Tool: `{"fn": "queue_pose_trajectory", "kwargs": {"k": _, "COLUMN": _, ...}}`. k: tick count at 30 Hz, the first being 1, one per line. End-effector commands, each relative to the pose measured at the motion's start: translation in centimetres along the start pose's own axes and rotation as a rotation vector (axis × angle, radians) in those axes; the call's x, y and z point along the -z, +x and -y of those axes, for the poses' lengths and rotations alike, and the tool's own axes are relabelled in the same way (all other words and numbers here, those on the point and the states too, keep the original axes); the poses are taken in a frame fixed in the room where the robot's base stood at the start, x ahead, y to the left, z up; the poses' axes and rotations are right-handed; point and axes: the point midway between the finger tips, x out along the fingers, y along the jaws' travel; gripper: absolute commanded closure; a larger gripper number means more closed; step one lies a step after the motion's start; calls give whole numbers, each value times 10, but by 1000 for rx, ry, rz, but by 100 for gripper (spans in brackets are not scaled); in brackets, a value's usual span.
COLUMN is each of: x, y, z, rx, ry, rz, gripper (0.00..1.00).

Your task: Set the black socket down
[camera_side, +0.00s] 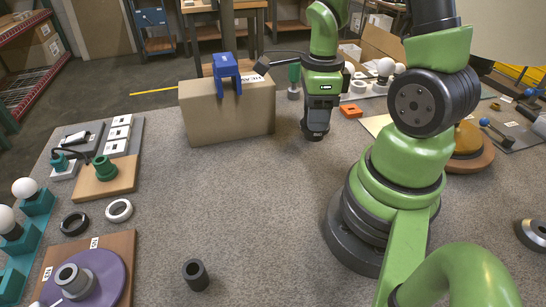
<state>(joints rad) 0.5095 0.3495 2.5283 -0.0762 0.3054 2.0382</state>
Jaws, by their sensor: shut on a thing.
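My gripper (318,112) points straight down over the grey table, right of the cardboard box. It is shut on a small dark piece, seemingly the black socket (315,135), which shows just below the fingers. The fingers and the socket blend together, so the exact grip is hard to see. Whether the socket's underside touches the table cannot be told from this view.
A cardboard box (228,112) with a blue bracket (226,74) on top stands left of my gripper. A black hollow cylinder (195,275) stands at the front. A purple disc (92,280) lies front left. The middle of the table is clear.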

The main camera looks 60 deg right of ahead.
Motion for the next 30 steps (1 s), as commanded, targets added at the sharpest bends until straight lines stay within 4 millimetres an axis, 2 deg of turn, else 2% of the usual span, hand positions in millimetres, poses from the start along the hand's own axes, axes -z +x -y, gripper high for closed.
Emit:
{"fn": "queue_pose_trajectory", "kwargs": {"k": 5, "x": -14, "y": -2, "z": -1, "rx": 1, "ry": -79, "rz": 0, "gripper": 81}}
{"fn": "queue_pose_trajectory", "kwargs": {"k": 10, "x": -61, "y": -2, "z": -11, "rx": 2, "ry": -332, "rz": 1, "gripper": 81}}
{"fn": "queue_pose_trajectory", "kwargs": {"k": 15, "x": -117, "y": -2, "z": -42, "rx": 2, "ry": -644, "rz": 1, "gripper": 81}}
{"fn": "queue_pose_trajectory", "kwargs": {"k": 19, "x": -148, "y": -3, "z": -72, "rx": 1, "ry": -843, "rz": 1, "gripper": 81}}
{"fn": "queue_pose_trajectory", "kwargs": {"k": 22, "x": -164, "y": -3, "z": -92, "rx": 1, "ry": -954, "rz": 1, "gripper": 81}}
{"fn": "queue_pose_trajectory", "kwargs": {"k": 26, "x": -174, "y": -3, "z": -108, "rx": 0, "ry": -1034, "rz": 0, "gripper": 81}}
{"fn": "queue_pose_trajectory", "kwargs": {"k": 30, "x": -176, "y": 16, "z": -113, "rx": -5, "ry": -1058, "rz": -5, "gripper": 81}}
